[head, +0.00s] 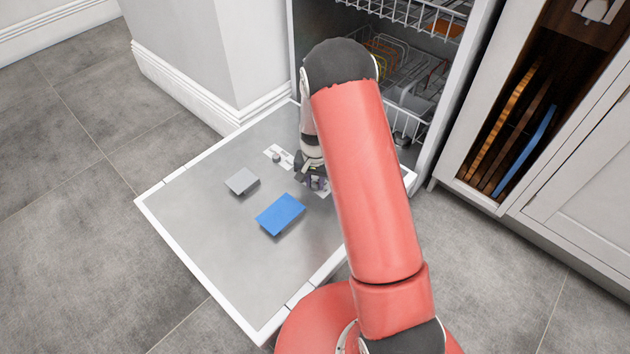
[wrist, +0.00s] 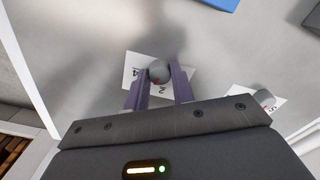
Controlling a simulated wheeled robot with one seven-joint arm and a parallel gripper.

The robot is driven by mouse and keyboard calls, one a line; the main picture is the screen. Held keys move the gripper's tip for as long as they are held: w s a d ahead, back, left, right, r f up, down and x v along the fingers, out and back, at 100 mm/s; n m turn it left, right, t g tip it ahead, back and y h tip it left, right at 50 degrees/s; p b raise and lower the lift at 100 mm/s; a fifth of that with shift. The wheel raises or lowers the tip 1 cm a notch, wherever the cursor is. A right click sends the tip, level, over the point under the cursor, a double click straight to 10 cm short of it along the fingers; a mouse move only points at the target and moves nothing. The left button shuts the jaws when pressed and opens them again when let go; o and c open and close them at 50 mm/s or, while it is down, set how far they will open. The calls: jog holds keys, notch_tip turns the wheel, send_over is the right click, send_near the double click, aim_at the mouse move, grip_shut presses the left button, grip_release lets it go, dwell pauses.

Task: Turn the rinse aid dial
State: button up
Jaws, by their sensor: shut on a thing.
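A round grey dial (wrist: 159,71) with a small red mark sits on a white plate (wrist: 131,66) printed with numbers, on the inside of the open dishwasher door (head: 210,230). My gripper (wrist: 160,77) is shut on this dial, one purple finger on each side. In the head view my gripper (head: 317,183) is low over the door near its hinge side, and my arm and fingers hide most of the dial and its plate. A second grey dial (wrist: 264,97) on its own white plate stands to the right in the wrist view. It also shows in the head view (head: 276,157).
A blue flap or block (head: 280,214) and a grey one (head: 242,181) are on the door, apart from my gripper. White racks (head: 400,70) with dishes are inside the dishwasher. An open cabinet with boards (head: 515,130) stands at right.

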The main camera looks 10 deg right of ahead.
aim_at(315, 184)
jog(key=shift+m, duration=0.5)
jog(key=o, duration=1)
notch_tip(315, 184, up, 8)
jog(key=shift+f+p, duration=0.1)
jog(key=shift+p, duration=0.65)
